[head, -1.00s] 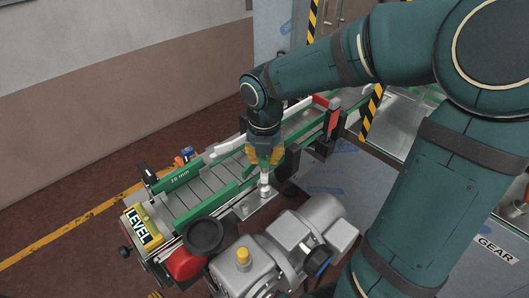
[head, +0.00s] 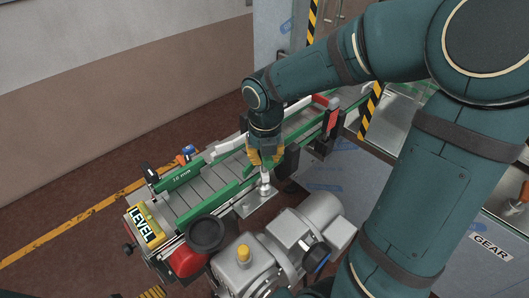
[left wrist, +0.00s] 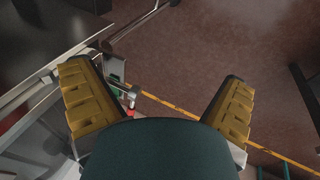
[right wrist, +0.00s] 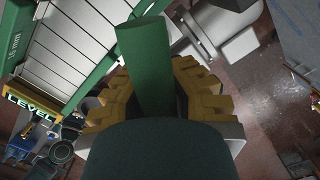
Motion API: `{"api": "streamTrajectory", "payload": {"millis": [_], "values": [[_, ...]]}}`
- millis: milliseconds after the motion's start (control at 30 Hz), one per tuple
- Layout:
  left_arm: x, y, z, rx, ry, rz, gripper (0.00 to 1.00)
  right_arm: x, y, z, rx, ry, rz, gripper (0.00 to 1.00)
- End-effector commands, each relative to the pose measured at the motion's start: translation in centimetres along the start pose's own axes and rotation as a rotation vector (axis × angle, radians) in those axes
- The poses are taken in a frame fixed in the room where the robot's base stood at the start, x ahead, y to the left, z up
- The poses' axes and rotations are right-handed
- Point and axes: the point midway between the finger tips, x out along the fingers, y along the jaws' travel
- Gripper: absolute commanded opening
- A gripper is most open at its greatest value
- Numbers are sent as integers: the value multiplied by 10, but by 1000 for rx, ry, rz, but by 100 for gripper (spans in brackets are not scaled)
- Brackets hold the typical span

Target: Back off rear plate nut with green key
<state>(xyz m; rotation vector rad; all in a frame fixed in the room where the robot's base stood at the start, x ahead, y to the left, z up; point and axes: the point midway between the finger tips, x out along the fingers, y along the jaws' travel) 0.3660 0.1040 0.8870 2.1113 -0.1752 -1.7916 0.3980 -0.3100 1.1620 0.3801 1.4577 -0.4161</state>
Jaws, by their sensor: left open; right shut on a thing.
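My right gripper (head: 265,158) is shut on the green key (right wrist: 150,65), whose green round handle stands between the yellow fingers in the right wrist view. In the head view the key's silver lower end (head: 264,187) points down at the grey metal plate (head: 247,206) beside the conveyor. The nut itself is hidden or too small to make out, so I cannot tell whether the key sits on it. My left gripper (left wrist: 158,100) is open and empty, over the floor beside a metal frame in the left wrist view.
The conveyor (head: 208,183) with green side rails runs behind the plate. A yellow LEVEL block (head: 146,225) sits at its near end. Open floor lies left.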

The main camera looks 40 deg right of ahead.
Motion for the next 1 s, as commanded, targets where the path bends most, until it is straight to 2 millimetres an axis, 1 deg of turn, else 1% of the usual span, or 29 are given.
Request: {"api": "streamTrajectory", "payload": {"millis": [100,300,700,1000], "values": [[-5,2,-1,0,0,0,100,-1,0,0,-37,0,3,0],[-8,3,-1,0,0,0,100,-1,0,0,-85,0,7,0],[-9,3,-1,0,0,0,100,0,0,0,-95,-1,8,0],[-18,7,-2,0,0,0,100,-1,0,0,-180,0,14,0]]}}
